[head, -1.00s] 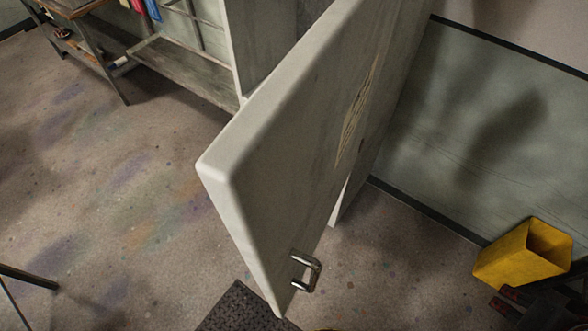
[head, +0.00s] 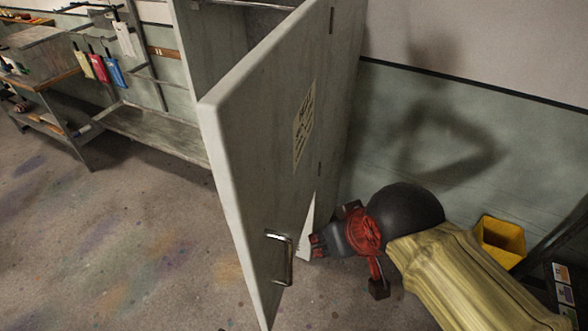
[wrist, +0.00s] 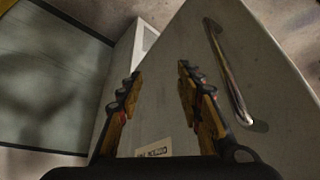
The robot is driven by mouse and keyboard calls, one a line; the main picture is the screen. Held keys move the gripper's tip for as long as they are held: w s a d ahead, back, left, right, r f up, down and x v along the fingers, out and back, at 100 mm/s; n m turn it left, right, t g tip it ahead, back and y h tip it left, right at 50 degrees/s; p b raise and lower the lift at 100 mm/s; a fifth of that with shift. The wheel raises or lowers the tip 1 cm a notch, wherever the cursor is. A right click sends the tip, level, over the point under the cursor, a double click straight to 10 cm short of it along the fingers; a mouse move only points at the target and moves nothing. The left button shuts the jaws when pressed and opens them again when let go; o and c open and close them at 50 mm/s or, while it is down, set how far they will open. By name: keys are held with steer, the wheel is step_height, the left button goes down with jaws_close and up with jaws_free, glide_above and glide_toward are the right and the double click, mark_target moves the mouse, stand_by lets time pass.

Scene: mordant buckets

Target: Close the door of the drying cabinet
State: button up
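The drying cabinet's grey-white door (head: 250,170) stands wide open toward me in the head view, its edge facing me. Its outer face, on the right, carries a metal bar handle (head: 288,262) and a paper label (head: 303,125). Part of the cabinet's inside (head: 225,50) shows to the left of the door. My gripper (head: 345,265) is to the right of the door, on its outer-face side. In the wrist view my gripper (wrist: 158,76) has its two fingers apart with nothing between them. The handle (wrist: 230,75) lies beyond the right finger, outside the fingers.
A yellow bucket (head: 500,240) is on the right by the wall. A rack (head: 150,130) with coloured hanging items and a workbench (head: 45,75) stand at the left. The floor (head: 120,240) left of the door is clear.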

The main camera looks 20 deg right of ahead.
stand_by(0.4)
steer(key=c, duration=0.3)
